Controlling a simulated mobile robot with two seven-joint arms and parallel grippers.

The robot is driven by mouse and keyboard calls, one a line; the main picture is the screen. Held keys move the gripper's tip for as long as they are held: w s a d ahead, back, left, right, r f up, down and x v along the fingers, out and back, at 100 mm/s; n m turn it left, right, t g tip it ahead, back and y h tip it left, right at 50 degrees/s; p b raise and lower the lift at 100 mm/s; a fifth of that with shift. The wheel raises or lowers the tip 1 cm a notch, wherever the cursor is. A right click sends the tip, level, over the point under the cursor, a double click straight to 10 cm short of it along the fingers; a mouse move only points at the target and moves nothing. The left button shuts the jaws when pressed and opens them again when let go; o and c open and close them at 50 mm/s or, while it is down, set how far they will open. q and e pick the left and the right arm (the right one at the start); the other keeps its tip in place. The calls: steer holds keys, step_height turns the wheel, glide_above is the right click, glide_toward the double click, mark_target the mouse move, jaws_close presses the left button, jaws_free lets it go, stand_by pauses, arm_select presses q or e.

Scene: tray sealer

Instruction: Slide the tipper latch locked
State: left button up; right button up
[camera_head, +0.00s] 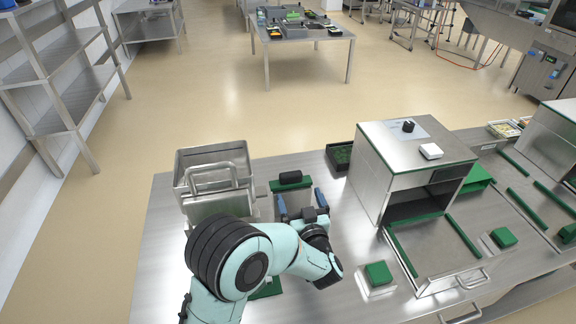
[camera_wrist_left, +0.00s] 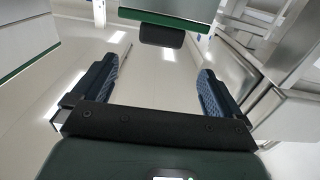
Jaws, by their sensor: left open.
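A black grip on a green bar (camera_head: 272,186), likely the tipper latch, lies beside the steel tipper bin (camera_head: 213,152). In the left wrist view the black grip (camera_wrist_left: 161,37) shows under the green bar's edge (camera_wrist_left: 165,22), beyond the fingertips. My left gripper (camera_head: 300,201) is open, its two blue fingers apart and pointing toward the grip, with a gap left between. In the left wrist view the open fingers (camera_wrist_left: 155,82) have nothing between them. My left arm hides part of the track and bin front. My right gripper is in neither view.
A steel sealer box (camera_head: 410,165) with a black knob stands to the right. A green block on a pad (camera_head: 378,274) sits near the front. A dark green-lined tray (camera_head: 340,156) lies behind. Bare bench top shows right of my gripper.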

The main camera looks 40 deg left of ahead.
mark_target(291, 179)
arm_select(q)
steer(key=p+x, duration=0.1)
steer(key=x, duration=1.1)
steer(key=shift+w+a, duration=0.15)
steer(key=shift+a, duration=0.1)
steer(key=c, duration=1.4)
steer(key=s+a, duration=0.1)
steer(key=s+a+b, duration=0.1)
steer(key=s+a, duration=0.1)
steer(key=shift+s+f, duration=0.1)
steer(key=shift+s, duration=0.2)
steer(key=shift+d, duration=0.1)
steer(key=o, duration=1.4)
